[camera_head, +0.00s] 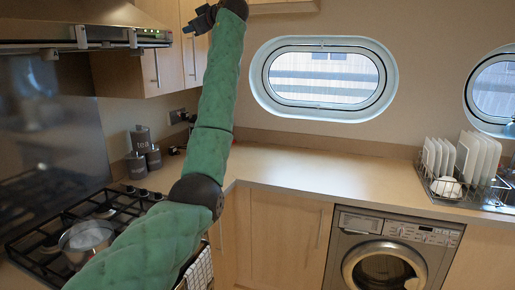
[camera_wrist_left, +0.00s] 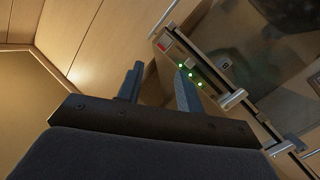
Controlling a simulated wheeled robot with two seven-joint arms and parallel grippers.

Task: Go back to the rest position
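My left arm, in green padding, reaches up across the head view from the bottom. Its gripper (camera_head: 198,20) is dark and raised high, in front of the wall cabinets and right of the cooker hood. In the left wrist view the two fingers of this gripper (camera_wrist_left: 158,84) stand apart with nothing between them. The hood's lit panel lies behind the fingertips there; I cannot tell the exact gap. My right gripper is not in view.
The cooker hood (camera_head: 75,25) and wall cabinets (camera_head: 170,65) are close to my raised left gripper. A pot (camera_head: 86,238) sits on the gas hob below the arm. Canisters (camera_head: 137,165) stand at the back. A dish rack (camera_head: 450,185) stands right; the middle worktop (camera_head: 300,172) is clear.

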